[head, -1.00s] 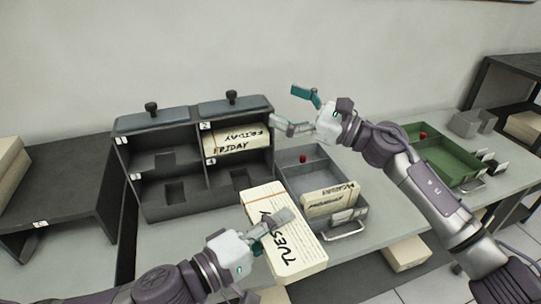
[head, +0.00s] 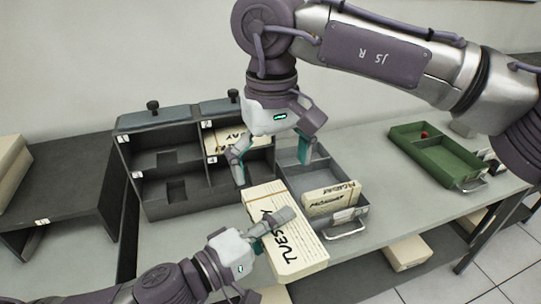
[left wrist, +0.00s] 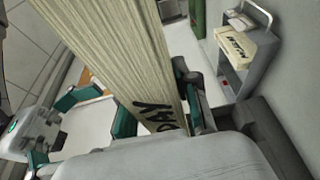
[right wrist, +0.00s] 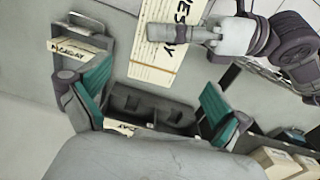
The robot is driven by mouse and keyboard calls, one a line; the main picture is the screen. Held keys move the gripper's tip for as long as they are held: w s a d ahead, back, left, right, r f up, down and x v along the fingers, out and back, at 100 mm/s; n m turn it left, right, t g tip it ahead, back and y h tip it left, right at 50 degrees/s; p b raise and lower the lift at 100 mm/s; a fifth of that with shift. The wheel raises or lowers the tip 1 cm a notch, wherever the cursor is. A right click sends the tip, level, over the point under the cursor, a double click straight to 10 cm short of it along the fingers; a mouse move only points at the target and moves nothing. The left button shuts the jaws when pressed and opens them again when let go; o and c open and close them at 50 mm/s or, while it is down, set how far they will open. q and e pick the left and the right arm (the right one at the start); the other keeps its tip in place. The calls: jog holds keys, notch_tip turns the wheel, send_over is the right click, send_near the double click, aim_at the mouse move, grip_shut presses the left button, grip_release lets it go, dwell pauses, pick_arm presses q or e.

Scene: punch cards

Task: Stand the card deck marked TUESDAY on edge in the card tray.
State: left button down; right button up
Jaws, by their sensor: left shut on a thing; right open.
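The TUESDAY deck (head: 300,247), a thick cream block of cards, is held lettered face up at the table's front edge. My left gripper (head: 268,228) is shut on it across its width; the deck also fills the left wrist view (left wrist: 112,45). My right gripper (head: 272,162) is open and empty, pointing down just beyond the deck's far end. The right wrist view shows the deck (right wrist: 152,68) beyond its spread fingers. The grey card tray (head: 357,222) stands right of the deck, with a MONDAY deck (head: 332,197) on edge near its front.
A dark pigeonhole rack (head: 150,205) stands behind, with a FRIDAY deck (head: 222,138) in an upper compartment. A green tray (head: 440,165) sits at the right. Bare table lies between the trays. Dark shelves (head: 65,190) stand at the left.

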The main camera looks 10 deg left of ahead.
aim_at(272, 208)
notch_tip(272, 208, down, 10)
jog(key=shift+f, duration=0.15)
jog(key=shift+c, duration=0.3)
pick_arm(q)
jog(key=shift+r, duration=0.1)
pick_arm(e)
jog(key=c, duration=1.1)
pick_arm(q)
jog(key=c, duration=1.3)
grip_release()
pick_arm(e)
jog(key=shift+c, duration=0.7)
pick_arm(q)
jog(key=o, duration=0.5)
jog(key=shift+o, duration=0.2)
